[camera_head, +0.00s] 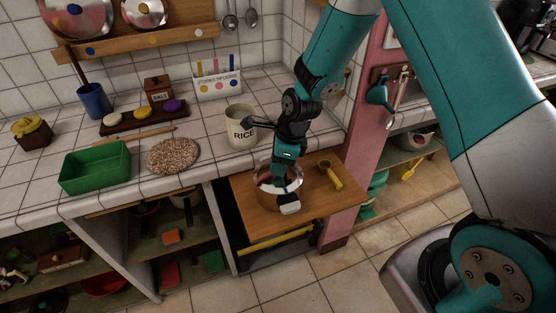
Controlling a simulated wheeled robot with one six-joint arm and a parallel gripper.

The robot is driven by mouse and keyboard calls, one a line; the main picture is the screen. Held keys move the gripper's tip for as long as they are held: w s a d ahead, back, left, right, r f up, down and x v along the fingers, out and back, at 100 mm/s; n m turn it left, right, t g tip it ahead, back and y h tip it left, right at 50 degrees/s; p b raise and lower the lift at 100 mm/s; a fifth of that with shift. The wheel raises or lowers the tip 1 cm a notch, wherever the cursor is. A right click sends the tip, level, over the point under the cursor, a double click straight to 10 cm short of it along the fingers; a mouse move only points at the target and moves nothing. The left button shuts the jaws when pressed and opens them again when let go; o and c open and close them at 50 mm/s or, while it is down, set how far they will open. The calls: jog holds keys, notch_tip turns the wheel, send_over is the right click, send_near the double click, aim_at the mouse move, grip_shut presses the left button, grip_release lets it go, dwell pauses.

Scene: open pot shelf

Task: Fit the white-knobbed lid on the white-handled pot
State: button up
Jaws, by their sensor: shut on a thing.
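The white-handled pot (265,199) is a round steel pot on a wooden board (240,199) below the counter. Its pale handle (289,208) points toward the near side. My gripper (284,190) is over the middle of the pot, pointing down, and is shut on the white-knobbed lid (266,178). The gripper covers the knob and much of the lid. I cannot tell whether the lid rests on the rim or hangs just above it. The wall rack's place with a white dot (198,32) is empty.
A brass scoop (331,175) lies on the board right of the pot. A RICE canister (241,128) stands on the counter behind it. A pink post (366,135) rises at the right. A cork mat (173,155) and green tray (96,168) are at left.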

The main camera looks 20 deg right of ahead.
jog(key=shift+s+f, duration=0.1)
jog(key=shift+f, duration=0.3)
dwell(0.8)
jog(key=o, duration=1.1)
jog(key=shift+r, duration=0.1)
jog(key=b+v, duration=0.2)
jog(key=v, duration=1.5)
jog(key=shift+r, duration=0.1)
